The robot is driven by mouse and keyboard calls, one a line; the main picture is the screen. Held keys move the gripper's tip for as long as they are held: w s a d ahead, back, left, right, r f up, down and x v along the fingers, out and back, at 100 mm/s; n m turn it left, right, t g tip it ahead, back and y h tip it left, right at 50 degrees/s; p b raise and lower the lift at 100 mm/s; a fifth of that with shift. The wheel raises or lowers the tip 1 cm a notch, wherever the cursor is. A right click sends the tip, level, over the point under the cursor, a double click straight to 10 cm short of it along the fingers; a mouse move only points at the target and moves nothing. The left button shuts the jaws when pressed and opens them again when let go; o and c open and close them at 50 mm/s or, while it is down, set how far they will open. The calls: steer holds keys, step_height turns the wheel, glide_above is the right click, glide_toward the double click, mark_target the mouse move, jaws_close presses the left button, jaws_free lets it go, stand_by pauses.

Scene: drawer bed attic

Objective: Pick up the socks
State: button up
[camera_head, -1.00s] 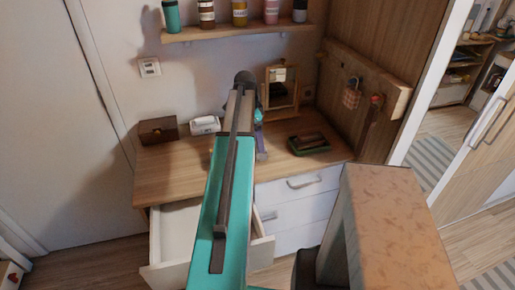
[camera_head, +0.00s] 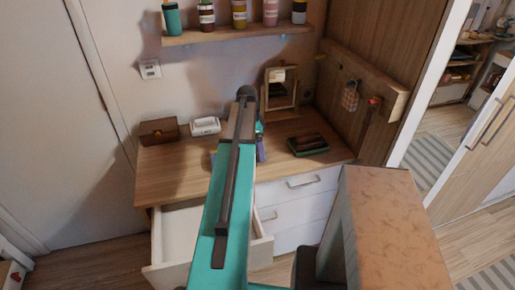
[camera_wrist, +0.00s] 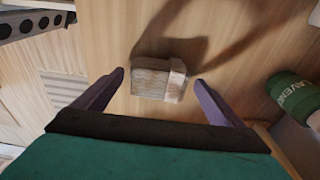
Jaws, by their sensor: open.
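A pale beige-grey folded bundle, which looks like the socks (camera_wrist: 158,80), lies on a wooden surface in the wrist view. My gripper (camera_wrist: 152,88) is open, with one purple finger left of the bundle and one right of it. Gaps show between the bundle and both fingers; I cannot tell the height of the fingers above the surface.
The wooden desk (camera_head: 175,180) holds a brown box (camera_head: 158,131), a white object (camera_head: 205,126), a small framed stand (camera_head: 280,90) and a dark stacked item (camera_head: 308,145). An open drawer (camera_head: 180,232) juts out below. A green-labelled jar (camera_wrist: 292,95) is at the right in the wrist view.

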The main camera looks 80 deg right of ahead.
steer(key=shift+f, duration=0.35)
stand_by(0.3)
steer(key=c, duration=1.1)
steer(key=shift+r, duration=0.2)
steer(key=shift+c, duration=0.2)
steer(key=shift+r+b, duration=0.8)
steer(key=shift+r, duration=0.55)
steer(key=shift+a+r, duration=0.15)
steer(key=shift+r, duration=0.1)
steer(key=s+a+r+b, duration=0.1)
steer(key=a+b, duration=0.3)
steer(key=a, duration=1.1)
steer(key=shift+s+a+r, duration=0.25)
steer(key=shift+s+a, duration=0.05)
steer(key=shift+s, duration=0.15)
